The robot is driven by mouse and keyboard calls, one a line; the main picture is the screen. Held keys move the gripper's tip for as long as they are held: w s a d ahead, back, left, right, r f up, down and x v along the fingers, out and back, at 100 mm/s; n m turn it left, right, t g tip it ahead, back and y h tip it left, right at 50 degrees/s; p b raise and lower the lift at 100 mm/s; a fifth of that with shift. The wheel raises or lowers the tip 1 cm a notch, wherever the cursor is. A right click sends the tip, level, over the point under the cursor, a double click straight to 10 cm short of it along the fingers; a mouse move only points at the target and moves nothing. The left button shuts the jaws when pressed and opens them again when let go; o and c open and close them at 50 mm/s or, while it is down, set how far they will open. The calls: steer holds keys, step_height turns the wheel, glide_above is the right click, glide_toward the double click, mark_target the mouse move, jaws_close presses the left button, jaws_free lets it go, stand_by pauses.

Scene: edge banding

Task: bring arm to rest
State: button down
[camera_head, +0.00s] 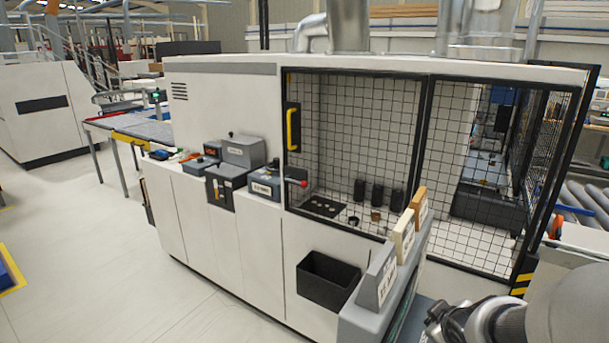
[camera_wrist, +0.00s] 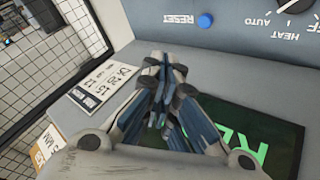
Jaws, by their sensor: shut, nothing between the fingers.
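My gripper (camera_wrist: 165,68) shows in the wrist view with its fingers closed together and nothing between them. It hangs in front of a grey control panel (camera_wrist: 225,62) and partly covers a dark screen (camera_wrist: 262,130) with green letters. I cannot tell how far the fingertips are from the panel. In the head view my arm (camera_head: 565,308) enters at the lower right corner, and its outer part is cut off by the frame edge.
The panel bears a blue RESET button (camera_wrist: 205,20) and a HEAT selector knob (camera_wrist: 294,5). A white number plate (camera_wrist: 103,82) lies left of the fingers. The machine's mesh door (camera_head: 350,130) is shut, with a black bin (camera_head: 328,280) below. Open floor (camera_head: 90,260) lies to the left.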

steer(key=s+a+r+m+g+y+b, duration=0.1)
steer(key=s+a+m+b, duration=0.1)
steer(key=s+a, duration=0.5)
steer(key=s+a+r+m+g+y+b, duration=0.1)
steer(key=s+a+m, duration=0.3)
steer(key=s, duration=1)
steer(key=a+r+g+b, duration=0.1)
steer(key=a, duration=0.1)
steer(key=shift+s+a+r, duration=0.25)
steer(key=shift+s+a, duration=0.05)
steer(key=shift+a, duration=0.05)
